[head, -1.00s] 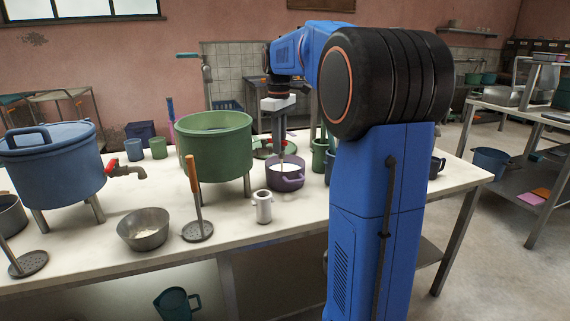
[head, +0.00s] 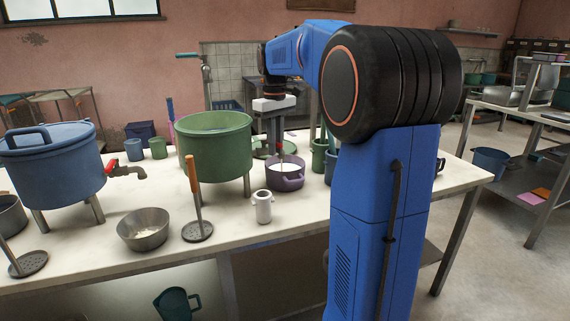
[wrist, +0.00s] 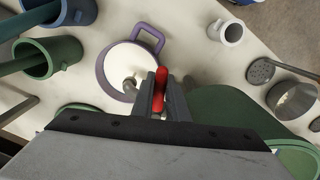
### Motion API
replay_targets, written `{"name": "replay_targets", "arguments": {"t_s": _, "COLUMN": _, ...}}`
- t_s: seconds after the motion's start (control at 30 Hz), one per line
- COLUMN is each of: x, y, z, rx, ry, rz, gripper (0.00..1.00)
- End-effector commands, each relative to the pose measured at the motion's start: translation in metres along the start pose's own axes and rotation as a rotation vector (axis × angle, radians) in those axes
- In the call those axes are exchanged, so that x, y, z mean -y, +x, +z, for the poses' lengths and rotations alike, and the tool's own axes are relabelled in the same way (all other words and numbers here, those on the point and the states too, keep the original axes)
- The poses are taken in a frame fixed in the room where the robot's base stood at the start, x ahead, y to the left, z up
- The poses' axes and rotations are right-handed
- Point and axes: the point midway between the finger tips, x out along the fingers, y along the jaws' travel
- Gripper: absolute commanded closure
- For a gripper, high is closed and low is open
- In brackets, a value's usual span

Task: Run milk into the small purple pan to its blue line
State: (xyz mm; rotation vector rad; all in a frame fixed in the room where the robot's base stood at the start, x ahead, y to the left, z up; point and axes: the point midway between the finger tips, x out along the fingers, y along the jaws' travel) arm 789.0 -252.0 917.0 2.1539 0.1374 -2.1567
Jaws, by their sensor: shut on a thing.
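The small purple pan (head: 287,183) stands on the table, to the right of the green pot (head: 214,150). In the wrist view the purple pan (wrist: 104,78) holds a broad white surface of milk (wrist: 130,62). No blue line can be made out. A grey tap spout (wrist: 130,86) is over the pan's near side. My gripper (head: 279,150) is shut on the red tap handle (wrist: 161,88), above the pan's rim and beside the green pot. The fingers hide much of the tap.
A white jug (head: 263,206), a skimmer (head: 197,229) and a metal bowl (head: 143,229) stand in front. Green and dark blue mugs are close right of the pan. A blue pot (head: 52,165) with a red-handled tap stands at left.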

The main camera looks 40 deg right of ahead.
Motion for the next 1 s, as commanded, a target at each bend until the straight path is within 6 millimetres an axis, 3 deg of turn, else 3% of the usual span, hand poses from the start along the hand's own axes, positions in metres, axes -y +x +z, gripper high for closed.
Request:
{"name": "replay_targets", "arguments": {"t_s": 0.5, "x": 0.006, "y": -0.001, "z": 0.0, "rx": -0.002, "ry": 0.109, "rz": 0.001, "gripper": 1.0}}
{"name": "replay_targets", "arguments": {"t_s": 1.0, "x": 0.026, "y": -0.001, "z": -0.006, "rx": -0.003, "ry": 0.461, "rz": 0.0, "gripper": 1.0}}
